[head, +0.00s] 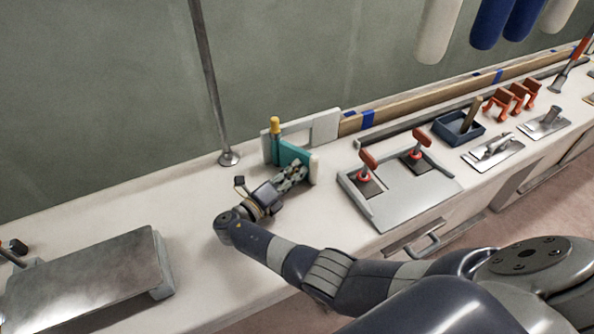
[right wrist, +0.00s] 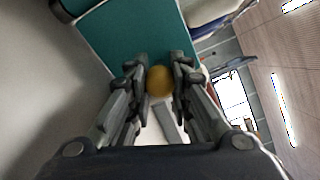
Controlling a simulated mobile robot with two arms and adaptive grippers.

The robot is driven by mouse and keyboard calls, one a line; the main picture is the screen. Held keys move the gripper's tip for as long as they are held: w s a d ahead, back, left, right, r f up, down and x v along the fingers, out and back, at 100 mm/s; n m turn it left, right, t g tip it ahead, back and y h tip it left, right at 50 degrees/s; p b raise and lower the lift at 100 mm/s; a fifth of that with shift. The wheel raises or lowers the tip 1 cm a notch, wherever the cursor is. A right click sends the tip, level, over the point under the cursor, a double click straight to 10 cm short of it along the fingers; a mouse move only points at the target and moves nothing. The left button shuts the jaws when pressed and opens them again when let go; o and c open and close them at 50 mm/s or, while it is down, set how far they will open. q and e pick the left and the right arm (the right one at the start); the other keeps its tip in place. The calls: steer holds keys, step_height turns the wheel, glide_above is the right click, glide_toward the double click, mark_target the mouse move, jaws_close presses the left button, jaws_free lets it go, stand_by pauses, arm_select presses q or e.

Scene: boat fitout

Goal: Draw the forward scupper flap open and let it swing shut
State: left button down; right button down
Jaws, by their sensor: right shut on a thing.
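The teal scupper flap (head: 291,154) stands on the white deck ledge, in front of a pale upright frame (head: 330,127) with an opening in it. The flap stands out at an angle from the frame, and part of the opening shows clear. A yellow cap (head: 275,126) tops the post at its left edge. My right gripper (head: 295,174) is at the near face of the flap. In the right wrist view its fingers (right wrist: 159,88) are shut on a round yellow knob (right wrist: 159,80) in front of the teal panel (right wrist: 130,38). My left gripper is not in view.
A thin metal post (head: 212,85) rises left of the flap. A grey plate with two red-handled levers (head: 410,190) lies to the right, with a blue tray (head: 457,129) and trowels beyond. A metal box (head: 90,280) sits at the front left. The ledge between is clear.

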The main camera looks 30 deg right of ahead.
stand_by(0.4)
steer(key=c, duration=1.4)
jaws_free()
steer(key=shift+c, duration=0.2)
steer(key=v, duration=0.7)
steer(key=shift+a, duration=0.25)
